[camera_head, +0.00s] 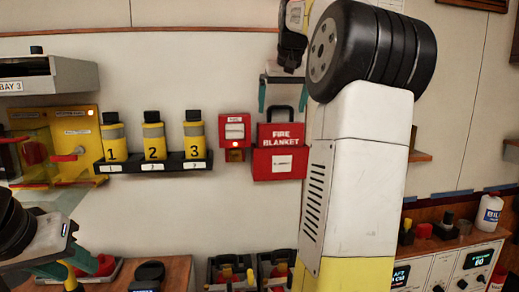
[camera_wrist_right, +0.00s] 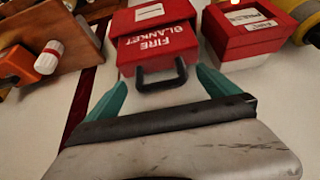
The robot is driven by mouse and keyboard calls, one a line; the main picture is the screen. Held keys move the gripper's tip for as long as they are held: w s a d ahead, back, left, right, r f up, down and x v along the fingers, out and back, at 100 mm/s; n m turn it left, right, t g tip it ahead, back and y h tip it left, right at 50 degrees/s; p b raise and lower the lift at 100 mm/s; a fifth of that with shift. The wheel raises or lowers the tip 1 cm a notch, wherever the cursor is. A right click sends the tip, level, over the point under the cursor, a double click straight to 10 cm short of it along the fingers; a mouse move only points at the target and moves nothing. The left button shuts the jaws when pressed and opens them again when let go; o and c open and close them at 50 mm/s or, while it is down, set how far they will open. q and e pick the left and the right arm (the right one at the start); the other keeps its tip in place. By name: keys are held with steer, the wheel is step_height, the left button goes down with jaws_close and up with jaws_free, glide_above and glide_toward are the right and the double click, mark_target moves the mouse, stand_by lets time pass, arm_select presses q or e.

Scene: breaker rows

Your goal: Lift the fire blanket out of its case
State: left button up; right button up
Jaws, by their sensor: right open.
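The red fire blanket (camera_head: 281,134) carries white lettering and a black loop handle. It sits in its red wall case (camera_head: 262,164), with its upper part showing above the case. In the right wrist view the blanket (camera_wrist_right: 158,46) appears upside down, with its handle (camera_wrist_right: 162,84) towards me and the case (camera_wrist_right: 124,21) beyond. My right gripper (camera_head: 283,93) is open above the handle. In the right wrist view its teal fingers (camera_wrist_right: 163,88) stand either side of the handle, with no visible contact. My left gripper (camera_head: 58,268) is at the lower left, away from the case; its jaw opening is unclear.
A red box with a lit button (camera_head: 235,130) is close left of the case. Numbered yellow canisters (camera_head: 153,140) stand on a black shelf further left. My right arm hides the wall right of the case. Black bins (camera_head: 232,272) stand below; the wall between is bare.

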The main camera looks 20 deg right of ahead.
steer(key=shift+x, duration=1.05)
steer(key=c, duration=2.1)
steer(key=shift+r, duration=0.1)
